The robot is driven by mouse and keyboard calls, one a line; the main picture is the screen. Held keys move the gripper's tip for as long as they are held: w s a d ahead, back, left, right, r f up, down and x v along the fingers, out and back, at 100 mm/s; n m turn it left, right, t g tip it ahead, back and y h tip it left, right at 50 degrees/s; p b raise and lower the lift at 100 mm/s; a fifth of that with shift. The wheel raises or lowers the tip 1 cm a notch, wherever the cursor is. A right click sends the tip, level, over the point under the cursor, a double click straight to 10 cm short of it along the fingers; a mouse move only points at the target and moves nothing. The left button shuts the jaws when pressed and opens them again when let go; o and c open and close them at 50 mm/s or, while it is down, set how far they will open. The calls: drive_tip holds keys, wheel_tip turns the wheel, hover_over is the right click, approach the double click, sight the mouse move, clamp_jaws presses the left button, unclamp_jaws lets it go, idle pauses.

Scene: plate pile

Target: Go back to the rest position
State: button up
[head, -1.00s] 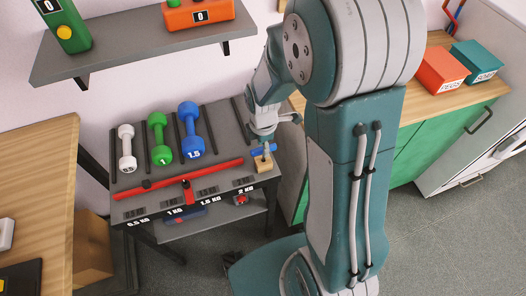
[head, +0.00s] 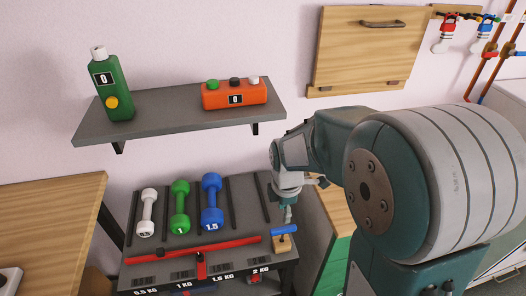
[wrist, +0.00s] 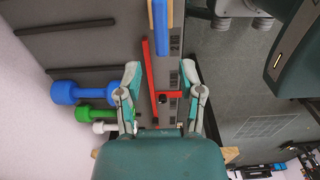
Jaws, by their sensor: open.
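My gripper (wrist: 162,85) is open, with its two fingers spread and nothing between them in the wrist view. In the head view my gripper (head: 288,215) points down over the right end of the grey weight rack (head: 240,215), just above a small wooden block with a blue handle (head: 284,230). The blue handle also shows at the top of the wrist view (wrist: 161,25), beyond the fingertips. My arm reaches in from the right side of the head view.
White (head: 147,212), green (head: 180,207) and blue (head: 212,203) dumbbells lie on the rack behind a red bar (head: 190,250). A shelf (head: 180,115) above holds a green bottle (head: 110,85) and an orange box (head: 234,93). A wooden desk (head: 45,225) stands left.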

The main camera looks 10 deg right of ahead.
drive_tip(key=s+r+m+t, duration=0.5)
drive_tip(key=s+r+m, duration=0.9)
drive_tip(key=r+m, duration=0.2)
drive_tip(key=shift+m+t, duration=0.3)
drive_tip(key=shift+m, duration=0.7)
drive_tip(key=shift+s+r, duration=0.1)
